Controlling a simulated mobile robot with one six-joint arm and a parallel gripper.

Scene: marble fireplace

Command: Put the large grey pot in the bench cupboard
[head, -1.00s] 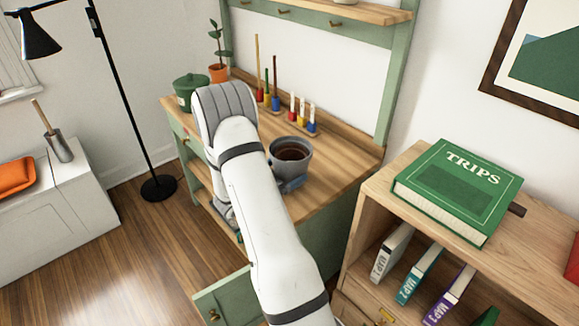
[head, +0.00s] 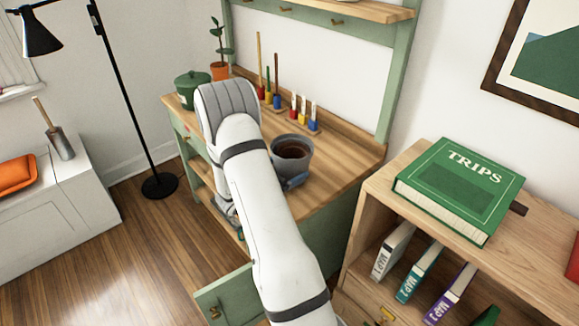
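The large grey pot (head: 303,172), filled with dark soil, is at the front middle of the wooden bench top (head: 340,168). My gripper (head: 294,182) is mostly hidden behind my white arm. Only a small blue-grey part shows, against the pot's lower front side. I cannot see both fingers or tell whether they are closed on the pot. The green bench (head: 332,222) has an open cupboard door (head: 226,296) with a brass knob low at its front. The cupboard's inside is hidden behind my arm.
A green lidded pot (head: 192,90) and a potted plant (head: 220,70) stand at the bench's far end. Coloured peg stands (head: 303,118) line the back. A bookcase with a green book (head: 460,188) is close on the right. A floor lamp (head: 158,186) stands left.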

